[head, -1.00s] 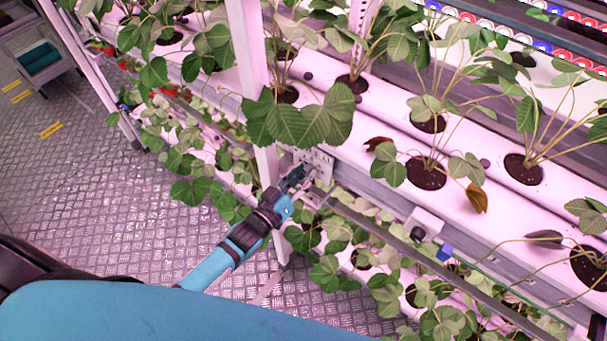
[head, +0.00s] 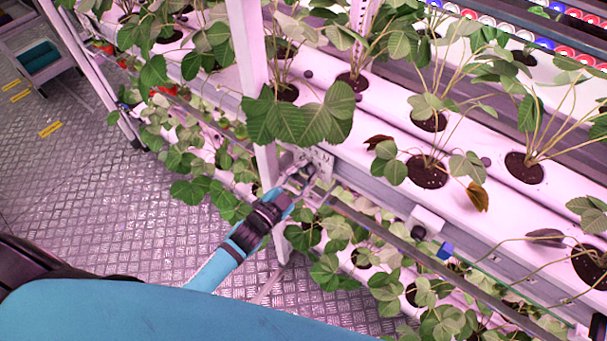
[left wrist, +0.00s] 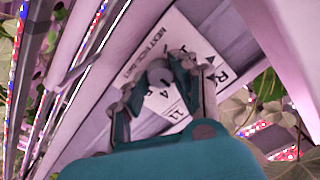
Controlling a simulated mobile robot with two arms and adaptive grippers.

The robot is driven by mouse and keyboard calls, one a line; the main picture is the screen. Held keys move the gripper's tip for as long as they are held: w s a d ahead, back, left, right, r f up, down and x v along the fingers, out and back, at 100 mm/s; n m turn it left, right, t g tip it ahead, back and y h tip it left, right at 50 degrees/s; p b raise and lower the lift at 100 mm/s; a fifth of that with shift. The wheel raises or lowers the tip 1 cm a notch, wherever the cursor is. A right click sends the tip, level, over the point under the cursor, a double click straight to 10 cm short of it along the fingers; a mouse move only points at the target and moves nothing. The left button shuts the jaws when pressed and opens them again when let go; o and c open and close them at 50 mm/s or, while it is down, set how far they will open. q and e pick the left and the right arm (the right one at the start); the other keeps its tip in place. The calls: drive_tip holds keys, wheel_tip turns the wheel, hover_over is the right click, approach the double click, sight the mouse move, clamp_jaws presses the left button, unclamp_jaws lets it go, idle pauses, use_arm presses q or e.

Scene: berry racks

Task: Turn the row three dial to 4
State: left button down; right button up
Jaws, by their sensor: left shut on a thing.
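The dial (left wrist: 157,71) is a small grey knob on a white label plate (left wrist: 188,43) in the left wrist view. The plate reads "NEXT PICK DAYS", with a 4 and an 11 visible beside the knob. My left gripper (left wrist: 163,82) has its fingers on either side of the knob and is shut on it; the fingers hide part of the dial face, and I cannot tell the setting. In the head view my left gripper (head: 298,183) reaches the plate (head: 322,160) on the rack beside a white post. My right gripper is not in view.
A white post (head: 247,45) stands just left of the plate. Strawberry plants grow in white gutters (head: 385,140), and leaves hang close above and below my gripper. A rail (head: 385,228) runs to the right.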

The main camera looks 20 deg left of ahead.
use_arm(q)
drive_tip(key=m, duration=0.3)
drive_tip(key=shift+f+m+b, duration=0.15)
drive_tip(key=shift+m+b, duration=0.2)
drive_tip(key=shift+m, duration=0.05)
drive_tip(key=shift+m+b, duration=0.4)
drive_tip(key=shift+m, duration=1.3)
drive_tip(key=c, duration=1)
unclamp_jaws()
drive_tip(key=shift+c, duration=0.2)
drive_tip(key=v, duration=1.2)
